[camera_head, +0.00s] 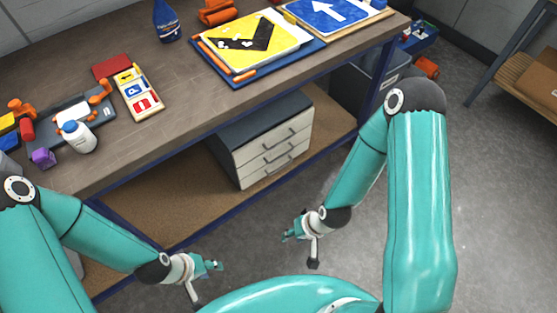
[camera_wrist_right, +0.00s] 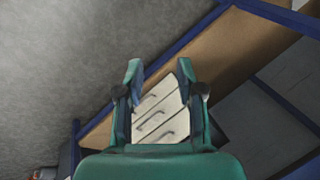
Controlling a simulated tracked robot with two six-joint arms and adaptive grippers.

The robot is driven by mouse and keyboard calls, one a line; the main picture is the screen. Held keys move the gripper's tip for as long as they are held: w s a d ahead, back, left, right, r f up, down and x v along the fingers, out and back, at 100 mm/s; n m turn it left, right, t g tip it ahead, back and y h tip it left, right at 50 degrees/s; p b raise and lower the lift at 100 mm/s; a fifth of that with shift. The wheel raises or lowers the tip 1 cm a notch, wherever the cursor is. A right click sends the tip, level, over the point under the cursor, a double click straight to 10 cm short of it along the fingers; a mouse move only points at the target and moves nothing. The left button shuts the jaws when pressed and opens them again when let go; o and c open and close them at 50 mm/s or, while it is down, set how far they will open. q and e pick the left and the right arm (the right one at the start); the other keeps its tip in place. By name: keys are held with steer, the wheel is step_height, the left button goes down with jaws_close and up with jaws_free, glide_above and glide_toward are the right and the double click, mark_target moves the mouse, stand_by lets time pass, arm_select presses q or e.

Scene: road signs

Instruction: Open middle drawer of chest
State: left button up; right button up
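A small chest (camera_head: 262,140) with a dark top and three white drawers stands on the lower shelf under the workbench. Its middle drawer (camera_head: 272,160) has a grey bar handle, and all three drawers look shut. My right gripper (camera_head: 290,236) is in front of the chest, apart from it and below it in the head view. In the right wrist view, my right gripper (camera_wrist_right: 160,68) is open and empty, with the chest's drawer fronts (camera_wrist_right: 158,112) seen between its fingers. My left gripper (camera_head: 216,265) is farther left, clear of the chest; its finger opening is too small to judge.
The workbench top (camera_head: 150,60) overhangs the chest and carries signs, a spray bottle and small parts. The brown lower shelf (camera_head: 160,205) has bare room left of the chest. A blue table leg (camera_head: 380,75) and dark bin (camera_head: 350,95) stand to the right.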

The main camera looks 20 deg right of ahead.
steer(key=w+d+f+m+t+b, duration=0.3)
steer(key=w+f+t+b, duration=0.1)
steer(key=w+f+b, duration=0.6)
steer(key=m+t+y+b, duration=0.2)
steer(key=m+t+b, duration=0.65)
steer(key=b, duration=1.05)
glide_toward(279, 157)
steer(key=shift+n+t, duration=0.25)
steer(key=b+x, duration=0.1)
steer(key=x, duration=0.2)
steer(key=b+x, duration=0.2)
steer(key=x, duration=0.1)
steer(key=f+b+x, duration=0.1)
steer(key=x, duration=0.3)
steer(key=shift+a+b, duration=0.15)
steer(key=shift+b, duration=0.2)
steer(key=shift+s, duration=0.1)
jaws_close()
steer(key=shift+f, duration=0.1)
